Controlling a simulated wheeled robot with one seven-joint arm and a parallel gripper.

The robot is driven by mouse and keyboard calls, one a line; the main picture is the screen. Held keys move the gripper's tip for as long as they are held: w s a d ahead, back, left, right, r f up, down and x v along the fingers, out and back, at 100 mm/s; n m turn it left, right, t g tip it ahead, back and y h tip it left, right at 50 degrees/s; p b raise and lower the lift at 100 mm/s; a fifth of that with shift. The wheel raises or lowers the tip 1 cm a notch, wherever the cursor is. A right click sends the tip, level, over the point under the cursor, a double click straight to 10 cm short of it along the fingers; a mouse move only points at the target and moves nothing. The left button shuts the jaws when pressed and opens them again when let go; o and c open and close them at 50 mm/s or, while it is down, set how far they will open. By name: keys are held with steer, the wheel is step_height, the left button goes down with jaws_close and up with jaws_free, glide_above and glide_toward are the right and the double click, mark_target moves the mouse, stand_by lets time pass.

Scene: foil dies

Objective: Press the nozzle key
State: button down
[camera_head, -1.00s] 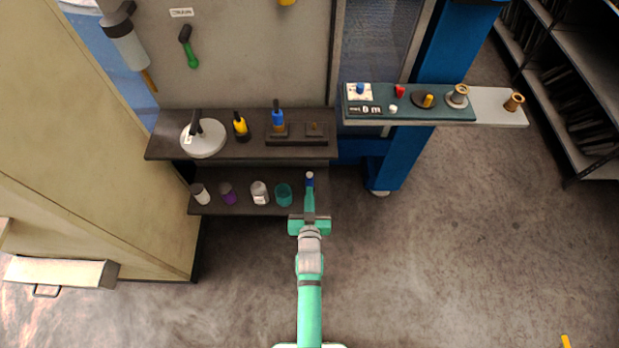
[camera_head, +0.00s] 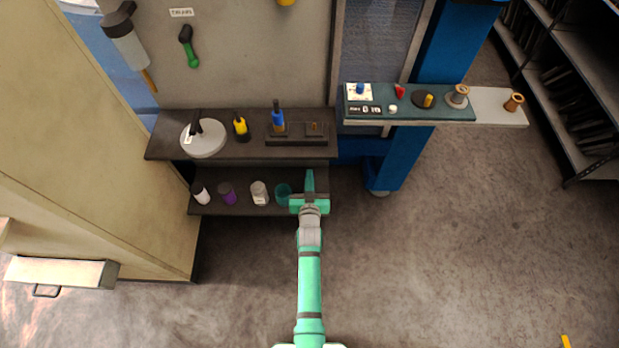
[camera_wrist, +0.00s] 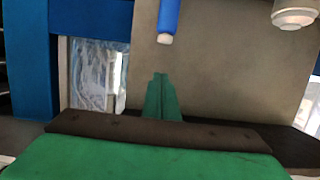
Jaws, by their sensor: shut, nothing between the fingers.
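My gripper (camera_head: 310,173) is shut and empty, reaching forward over the right end of the lower dark shelf. Its two green fingers (camera_wrist: 159,78) lie together in the wrist view. A teal panel (camera_head: 433,110) at upper right, beside the blue post, carries small knobs and buttons. These include a blue knob (camera_head: 360,89), a red piece (camera_head: 400,91), a white button (camera_head: 392,109) and a yellow knob (camera_head: 428,101). A labelled strip (camera_head: 364,110) is on its left. I cannot tell which part is the nozzle key. The gripper is below and left of this panel, apart from it.
The upper shelf (camera_head: 160,146) holds a round white-topped piece, a yellow bottle and a blue tool (camera_head: 278,119). Several cups and bottles stand on the lower shelf (camera_head: 240,208). In the wrist view, a blue rod (camera_wrist: 169,18) appears beyond the fingers.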

steer(key=shift+w+f, duration=0.4)
steer(key=shift+f, duration=0.35)
steer(key=shift+w+f, duration=0.35)
steer(key=shift+f, duration=0.45)
steer(key=shift+w+f, duration=0.4)
steer(key=shift+f, duration=0.35)
